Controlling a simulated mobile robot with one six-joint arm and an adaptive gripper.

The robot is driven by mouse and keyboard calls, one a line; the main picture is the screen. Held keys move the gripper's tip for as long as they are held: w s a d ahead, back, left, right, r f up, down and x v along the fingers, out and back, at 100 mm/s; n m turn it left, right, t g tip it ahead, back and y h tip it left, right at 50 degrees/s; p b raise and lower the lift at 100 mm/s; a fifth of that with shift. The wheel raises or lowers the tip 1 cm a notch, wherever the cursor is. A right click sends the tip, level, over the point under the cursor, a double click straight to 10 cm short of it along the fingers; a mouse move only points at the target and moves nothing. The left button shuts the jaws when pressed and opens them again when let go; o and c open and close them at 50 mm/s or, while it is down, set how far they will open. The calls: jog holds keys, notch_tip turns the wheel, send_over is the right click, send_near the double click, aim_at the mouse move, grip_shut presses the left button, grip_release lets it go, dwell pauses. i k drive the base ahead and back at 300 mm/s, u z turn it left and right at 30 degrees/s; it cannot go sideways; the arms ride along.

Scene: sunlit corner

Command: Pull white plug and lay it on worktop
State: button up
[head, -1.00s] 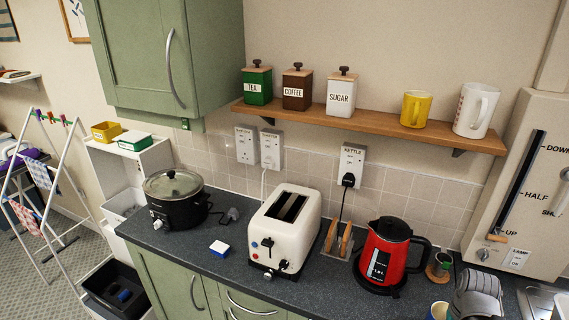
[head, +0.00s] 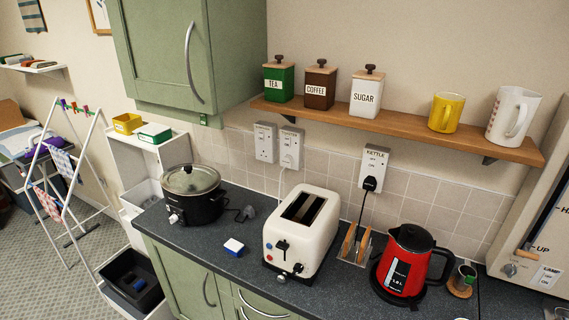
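The white plug (head: 286,161) sits in the wall socket labelled for the toaster (head: 291,141). Its white cord runs down behind the white toaster (head: 301,233). The plug is small here and blends with the white socket plate. The dark worktop (head: 205,254) runs below, with the toaster standing on it. My gripper is in neither frame.
A black plug (head: 370,184) fills the kettle socket. A wooden shelf (head: 399,128) overhangs the sockets.

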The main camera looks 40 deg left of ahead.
aim_at(287, 161)
jog(key=u, duration=0.1)
jog(key=k, duration=1.4)
jog(key=u, duration=1.6)
jog(key=i, duration=0.8)
jog(key=u, duration=0.05)
